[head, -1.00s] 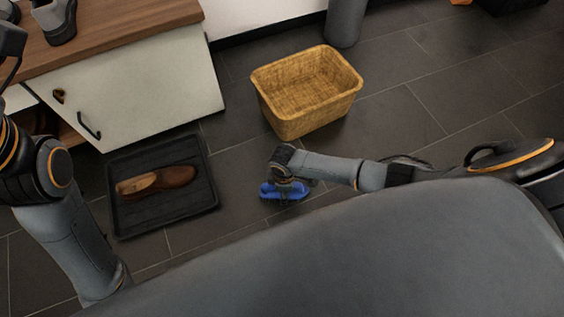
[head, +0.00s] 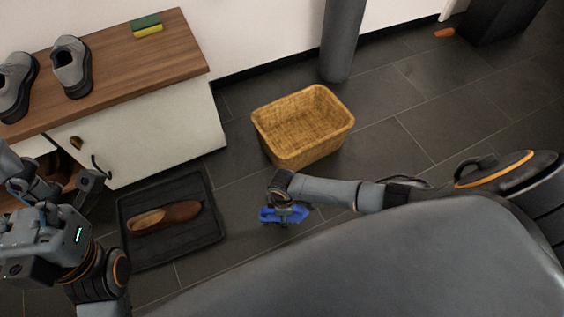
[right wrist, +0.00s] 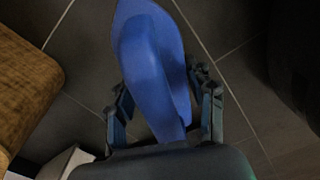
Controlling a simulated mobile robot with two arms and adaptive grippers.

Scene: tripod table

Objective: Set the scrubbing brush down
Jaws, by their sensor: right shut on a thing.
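The blue scrubbing brush (head: 282,215) is under my right gripper (head: 285,204), over the dark floor between the basket and the shoe tray. In the right wrist view the brush (right wrist: 150,60) points away from the camera, with the fingers of my right gripper (right wrist: 163,112) on both sides of it. The gripper is shut on the brush. I cannot tell whether the brush touches the floor. My left gripper (head: 92,188) is at the left, in front of the cabinet; its fingers are too unclear to tell if they are open.
A wicker basket (head: 290,152) stands just beyond the brush. A black tray (head: 135,257) with a brown shoe (head: 166,217) lies left of it. The cabinet (head: 165,130) holds grey shoes (head: 72,67) and a sponge (head: 147,25) on top.

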